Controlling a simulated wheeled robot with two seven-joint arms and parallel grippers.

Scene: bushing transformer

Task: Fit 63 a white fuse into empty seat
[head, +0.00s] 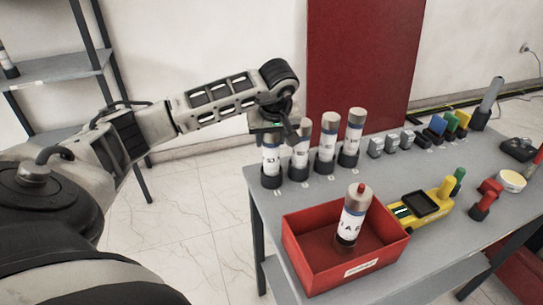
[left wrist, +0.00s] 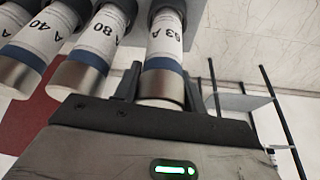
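The white 63 A fuse (head: 271,156) stands upright at the left end of the row on the grey table, its lower end in a black seat (head: 271,181). It has a blue band and a metal cap. My left gripper (head: 277,127) is at its top, with one finger on each side of the cap. In the left wrist view, the fuse (left wrist: 165,52) sits closely between the fingers (left wrist: 163,88), with no clear gap. The fuse hides part of its contact with the fingers. My right gripper is not in view.
Several similar fuses (head: 327,143) stand close on the right of the row. A red bin (head: 300,262) in front holds a red-topped fuse (head: 352,215). A yellow meter (head: 424,206) and small coloured parts lie to the right. Floor left of the table is clear.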

